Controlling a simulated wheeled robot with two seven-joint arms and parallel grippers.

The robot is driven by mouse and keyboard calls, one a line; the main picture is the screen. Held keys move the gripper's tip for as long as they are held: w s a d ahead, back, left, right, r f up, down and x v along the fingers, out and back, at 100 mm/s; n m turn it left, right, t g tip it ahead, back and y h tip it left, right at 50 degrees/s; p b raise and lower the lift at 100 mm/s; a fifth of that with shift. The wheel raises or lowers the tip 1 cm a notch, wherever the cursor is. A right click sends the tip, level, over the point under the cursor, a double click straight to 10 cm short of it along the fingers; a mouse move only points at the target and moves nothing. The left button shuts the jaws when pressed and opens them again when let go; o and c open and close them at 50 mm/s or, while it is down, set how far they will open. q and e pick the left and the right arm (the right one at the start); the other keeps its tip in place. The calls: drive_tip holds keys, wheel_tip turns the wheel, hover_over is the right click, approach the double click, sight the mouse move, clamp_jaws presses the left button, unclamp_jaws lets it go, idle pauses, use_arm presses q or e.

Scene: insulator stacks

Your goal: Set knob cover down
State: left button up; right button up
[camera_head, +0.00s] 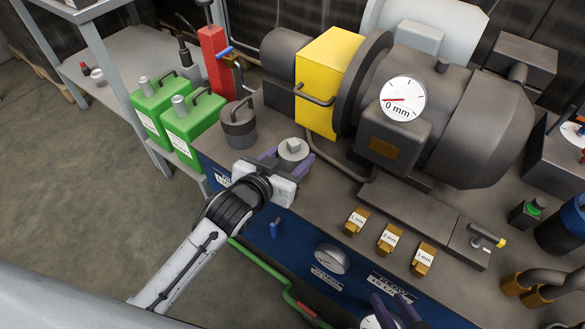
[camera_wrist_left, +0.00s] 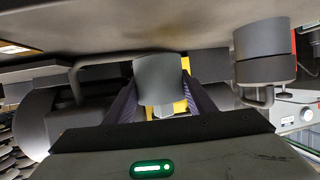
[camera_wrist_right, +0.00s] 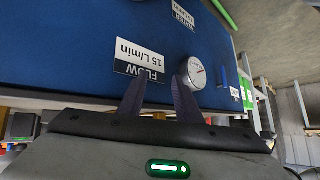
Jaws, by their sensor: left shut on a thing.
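The knob cover (camera_head: 293,150) is a small grey cylinder with a lighter knob on top, at the left part of the machine bench in the head view. My left gripper (camera_head: 284,160) is shut on it, purple fingers on either side. In the left wrist view the cover (camera_wrist_left: 158,80) sits upright relative to the bench, between the two fingers (camera_wrist_left: 160,100). Whether its base touches the bench top is hard to tell. My right gripper (camera_head: 398,312) is at the bottom edge of the head view; in the right wrist view its fingers (camera_wrist_right: 160,98) are apart and empty, facing the blue panel.
A grey lidded pot with a handle (camera_head: 238,124) stands left of the cover. A yellow box (camera_head: 326,82) and a dark motor with a dial (camera_head: 402,98) stand behind. Labelled brass blocks (camera_head: 389,239) lie along the front edge. The bench between cover and blocks is mostly clear.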

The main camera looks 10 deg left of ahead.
sight(292, 167)
use_arm(q)
wheel_tip(292, 167, down, 4)
drive_tip(key=shift+r+b, duration=0.2)
drive_tip(key=shift+b, duration=0.45)
drive_tip(key=shift+f, duration=0.1)
use_arm(e)
drive_tip(key=shift+w+a, duration=0.15)
drive_tip(key=shift+w, duration=0.15)
use_arm(q)
drive_tip(key=o, duration=1.1)
use_arm(e)
drive_tip(key=shift+s+f, duration=0.1)
